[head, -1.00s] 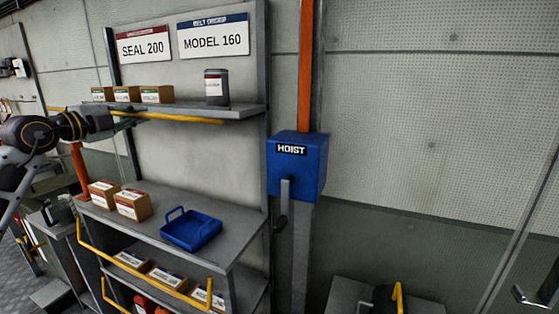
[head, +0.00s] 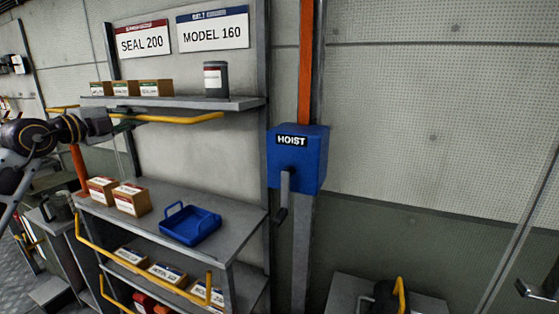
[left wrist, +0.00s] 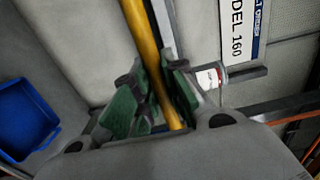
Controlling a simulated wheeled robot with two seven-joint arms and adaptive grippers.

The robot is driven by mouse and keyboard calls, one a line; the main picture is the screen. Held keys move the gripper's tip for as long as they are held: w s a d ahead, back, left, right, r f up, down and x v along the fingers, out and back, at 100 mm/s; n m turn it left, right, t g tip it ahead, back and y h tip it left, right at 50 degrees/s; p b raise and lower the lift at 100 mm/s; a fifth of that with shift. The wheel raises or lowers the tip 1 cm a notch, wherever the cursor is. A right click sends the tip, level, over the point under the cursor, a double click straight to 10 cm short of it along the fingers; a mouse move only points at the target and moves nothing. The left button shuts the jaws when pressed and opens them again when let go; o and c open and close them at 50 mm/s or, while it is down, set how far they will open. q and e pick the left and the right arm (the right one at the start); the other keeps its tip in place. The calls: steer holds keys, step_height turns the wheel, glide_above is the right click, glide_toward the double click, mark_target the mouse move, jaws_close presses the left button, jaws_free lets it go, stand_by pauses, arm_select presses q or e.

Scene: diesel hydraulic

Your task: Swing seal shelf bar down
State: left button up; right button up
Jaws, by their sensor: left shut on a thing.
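The seal shelf bar (head: 190,119) is a yellow rail in front of the top shelf (head: 215,104), below the SEAL 200 sign (head: 143,41). It lies slightly below the shelf's front edge, with a visible gap. My left gripper (head: 122,122) comes in from the left and is shut on the bar. In the left wrist view, the green fingers (left wrist: 158,92) lie on both sides of the yellow bar (left wrist: 143,35). The arm hides part of the bar near its left end. My right gripper is not in view.
Small boxes (head: 124,88) and a dark canister (head: 215,79) stand on the top shelf. The lower shelf holds boxes (head: 132,199) and a blue tray (head: 190,226). A blue hoist box (head: 298,160) with a crank stands to the right. Lower yellow bars (head: 150,273) front other shelves.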

arm_select(q)
steer(key=shift+f, duration=0.15)
steer(key=shift+w+d+f+b, duration=0.15)
steer(key=shift+f+b, duration=0.45)
steer(key=shift+f, duration=0.3)
steer(key=shift+w+f+b, duration=0.15)
steer(key=shift+f+b, duration=0.4)
steer(key=shift+f, duration=0.45)
steer(key=shift+w+d+f+b, duration=0.2)
steer(key=shift+w+f, duration=0.25)
steer(key=shift+f, duration=0.4)
steer(key=shift+w+d+f+b, duration=0.15)
steer(key=shift+w+f, duration=0.3)
steer(key=shift+f, duration=0.35)
steer(key=shift+w+f, duration=0.15)
steer(key=shift+w+d+f+p, duration=0.3)
steer(key=shift+w+f, duration=0.3)
steer(key=shift+w+d+f+p, duration=0.25)
steer(key=shift+w+f+p, duration=0.05)
steer(key=shift+w+f, duration=0.3)
steer(key=shift+w+d, duration=0.1)
